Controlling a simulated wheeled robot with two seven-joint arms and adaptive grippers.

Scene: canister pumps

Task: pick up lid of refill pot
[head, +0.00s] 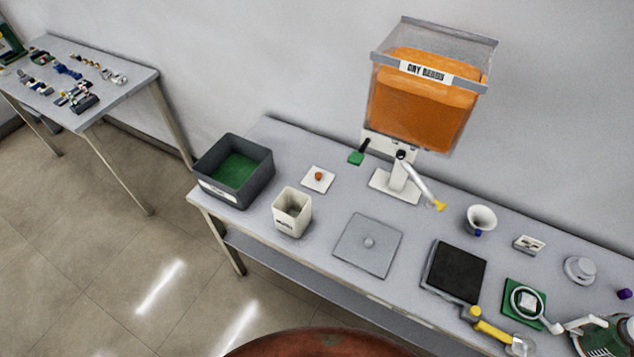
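A cream square pot (291,214) with a dark label stands upright and open-topped on the near-left part of the table. Just behind it and to its right, a small white square lid with an orange knob (318,179) lies flat on the table. A larger grey square lid with a round knob (368,244) lies flat to the right of the pot. The labels do not let me read which is the refill pot; the small white lid looks close to the cream pot in size. Neither of my grippers shows in the head view.
A dark bin with a green bottom (232,170) stands left of the pot. A hopper of orange beads (424,100) rises behind. A black pad (455,271), white cup (481,219) and magnifier (527,303) lie right. Another cluttered table (140,80) stands far left.

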